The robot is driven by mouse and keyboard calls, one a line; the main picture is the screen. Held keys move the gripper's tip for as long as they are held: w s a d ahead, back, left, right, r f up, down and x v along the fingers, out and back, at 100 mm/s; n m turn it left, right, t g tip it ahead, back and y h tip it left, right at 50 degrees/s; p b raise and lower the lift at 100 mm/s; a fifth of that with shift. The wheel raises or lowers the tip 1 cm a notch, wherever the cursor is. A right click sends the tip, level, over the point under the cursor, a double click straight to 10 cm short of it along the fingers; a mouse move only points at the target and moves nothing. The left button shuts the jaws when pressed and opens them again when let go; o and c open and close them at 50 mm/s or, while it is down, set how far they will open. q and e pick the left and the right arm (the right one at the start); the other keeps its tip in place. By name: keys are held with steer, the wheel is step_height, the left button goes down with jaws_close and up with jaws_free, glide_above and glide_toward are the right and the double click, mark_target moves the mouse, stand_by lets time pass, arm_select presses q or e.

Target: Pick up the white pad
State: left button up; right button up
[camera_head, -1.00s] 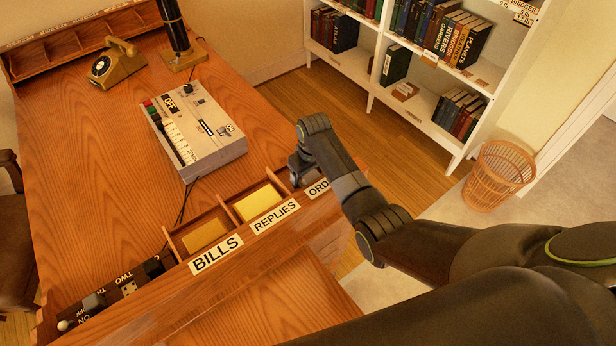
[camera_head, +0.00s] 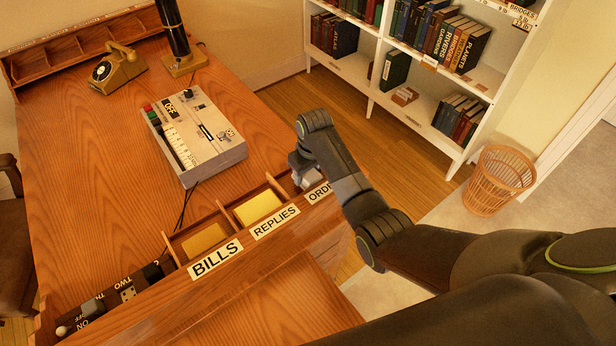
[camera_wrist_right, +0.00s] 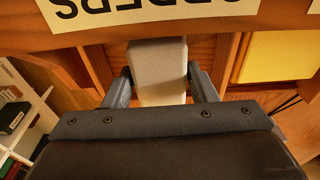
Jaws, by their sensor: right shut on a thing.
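The white pad (camera_wrist_right: 158,72) is pale and block-shaped. In the right wrist view it sits between the two fingers of my right gripper (camera_wrist_right: 160,88), which is shut on it. In the head view my right gripper (camera_head: 302,176) is over the ORDERS compartment at the desk's front edge. A small pale part of the pad (camera_head: 313,181) shows below it there. My arm hides much of that compartment and part of its label. My left gripper is not in view.
Yellow pads lie in the BILLS compartment (camera_head: 203,241) and the REPLIES compartment (camera_head: 258,207). A grey machine with keys (camera_head: 215,152) stands behind. A telephone (camera_head: 118,70) and a lamp base (camera_head: 186,65) are farther back. A bookshelf (camera_head: 385,99) and wicker basket (camera_head: 497,182) stand right.

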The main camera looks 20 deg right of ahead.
step_height(320, 180, up, 15)
steer(key=p, duration=0.1)
steer(key=shift+r, duration=0.2)
steer(key=o, duration=0.3)
steer(key=shift+c, duration=1)
